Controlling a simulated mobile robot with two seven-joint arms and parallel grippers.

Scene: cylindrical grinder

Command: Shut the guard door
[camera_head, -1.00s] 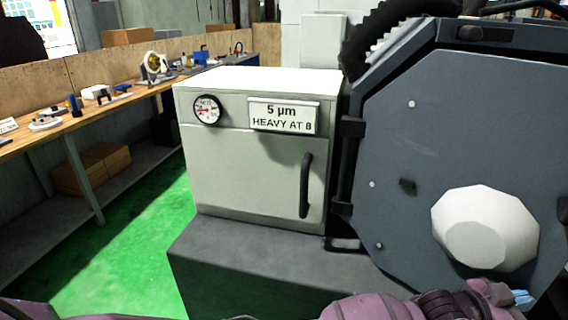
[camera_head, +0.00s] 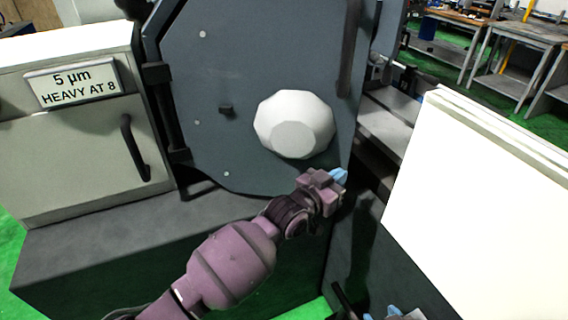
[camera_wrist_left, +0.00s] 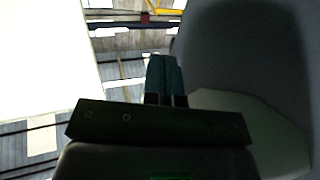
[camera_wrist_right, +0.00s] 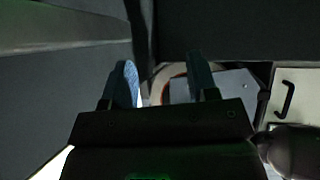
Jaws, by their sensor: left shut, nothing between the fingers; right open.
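The guard door (camera_head: 230,85) is a dark grey-blue plate with cut corners in the head view, hinged at its left edge. It has a white faceted boss (camera_head: 294,125) and a dark vertical handle (camera_head: 348,48) near its right edge. How far it stands open is hard to tell. My left gripper (camera_head: 340,176) is shut and empty, by the door's lower right edge, below the boss. Its fingers (camera_wrist_left: 165,80) show together in the left wrist view, beside a dark surface with a pale bulge. My right gripper (camera_wrist_right: 160,85) is open and empty; its blue tips (camera_head: 394,313) show low in the head view.
A pale cabinet (camera_head: 70,165) with a "5 µm HEAVY AT 8" plate stands left of the door. A large white panel (camera_head: 480,190) stands to the right, with a narrow dark gap between it and the door. Workbenches (camera_head: 510,60) stand far behind at right.

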